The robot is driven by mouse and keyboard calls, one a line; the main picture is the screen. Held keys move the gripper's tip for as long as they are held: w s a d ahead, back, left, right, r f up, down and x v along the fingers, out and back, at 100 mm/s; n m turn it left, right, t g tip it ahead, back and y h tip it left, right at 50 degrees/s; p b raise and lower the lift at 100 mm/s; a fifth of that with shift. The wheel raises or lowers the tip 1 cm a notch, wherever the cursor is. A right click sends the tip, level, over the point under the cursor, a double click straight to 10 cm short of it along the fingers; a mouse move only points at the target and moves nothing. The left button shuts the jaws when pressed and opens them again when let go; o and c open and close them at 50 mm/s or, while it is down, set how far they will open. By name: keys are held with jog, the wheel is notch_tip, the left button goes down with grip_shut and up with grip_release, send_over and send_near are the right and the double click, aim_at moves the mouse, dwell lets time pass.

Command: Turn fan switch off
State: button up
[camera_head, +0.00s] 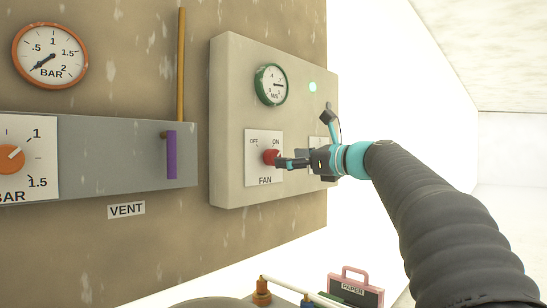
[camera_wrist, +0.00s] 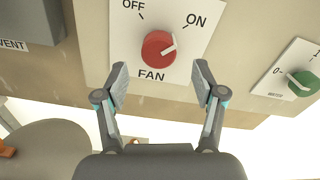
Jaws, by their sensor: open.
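The fan switch is a round red knob (camera_wrist: 158,50) on a white plate (camera_wrist: 121,28) marked OFF, ON and FAN. Its pale pointer is turned to the upper right, toward ON.
A green knob (camera_wrist: 302,84) marked 0 and 1 sits on a second plate right of the fan switch. The panel box (camera_head: 228,120) also carries a green-rimmed gauge (camera_head: 271,85) and a lit green lamp (camera_head: 312,87). A purple handle (camera_head: 171,155) is at left, above a VENT label (camera_head: 126,210).

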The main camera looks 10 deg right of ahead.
aim_at(273, 157)
jog(key=x, duration=0.6)
jog(key=shift+w+a+p, duration=0.15)
jog(key=shift+p, duration=0.2)
jog(key=c, duration=1.1)
